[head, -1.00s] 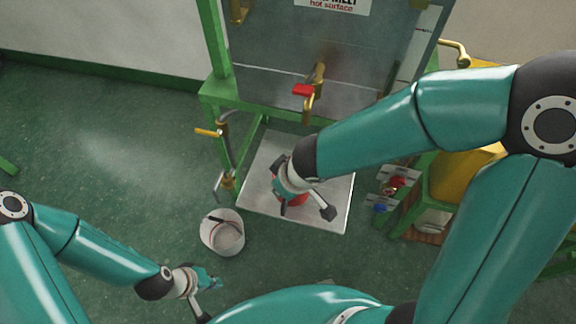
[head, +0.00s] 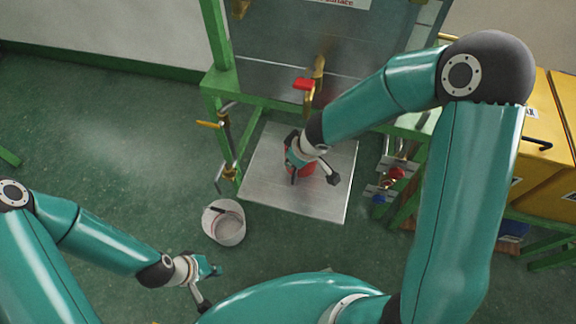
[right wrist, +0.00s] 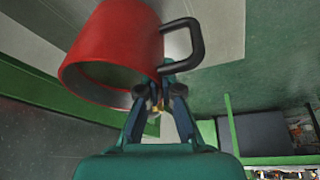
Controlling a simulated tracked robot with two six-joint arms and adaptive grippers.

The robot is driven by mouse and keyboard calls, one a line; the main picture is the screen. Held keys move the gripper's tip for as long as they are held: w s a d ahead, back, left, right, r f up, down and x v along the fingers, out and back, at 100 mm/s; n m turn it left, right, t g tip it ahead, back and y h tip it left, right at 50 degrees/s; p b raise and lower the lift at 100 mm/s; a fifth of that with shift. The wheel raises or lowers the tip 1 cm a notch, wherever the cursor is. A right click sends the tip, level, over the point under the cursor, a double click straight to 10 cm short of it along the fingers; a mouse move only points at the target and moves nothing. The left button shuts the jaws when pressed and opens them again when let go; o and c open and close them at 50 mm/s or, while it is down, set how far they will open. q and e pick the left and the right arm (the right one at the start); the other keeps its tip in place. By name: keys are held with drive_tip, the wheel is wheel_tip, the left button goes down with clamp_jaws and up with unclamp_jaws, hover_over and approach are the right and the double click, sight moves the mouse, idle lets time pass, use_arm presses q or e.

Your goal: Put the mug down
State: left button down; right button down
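The red mug (right wrist: 115,45) with a black handle (right wrist: 184,40) fills the upper left of the right wrist view. My right gripper's fingers (right wrist: 158,94) close in on the mug's wall near the lower end of the handle and appear shut on it. In the head view the mug (head: 307,169) is partly hidden under my right gripper (head: 299,165), over the middle of a silver metal plate (head: 290,198). I cannot tell whether the mug touches the plate. My left gripper (head: 209,269) is low at the left, away from the mug, its opening unclear.
A white bucket (head: 224,224) stands on the green floor left of the plate. A green frame with a metal panel (head: 275,85) and a brass tap with a red handle (head: 304,84) rises behind the plate. Yellow boxes (head: 540,150) and valves are at the right.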

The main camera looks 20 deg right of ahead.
drive_tip(key=shift+w+d+f, duration=0.1)
drive_tip(key=shift+w+f, duration=0.1)
drive_tip(key=shift+f, duration=0.65)
drive_tip(key=c, duration=1.3)
unclamp_jaws()
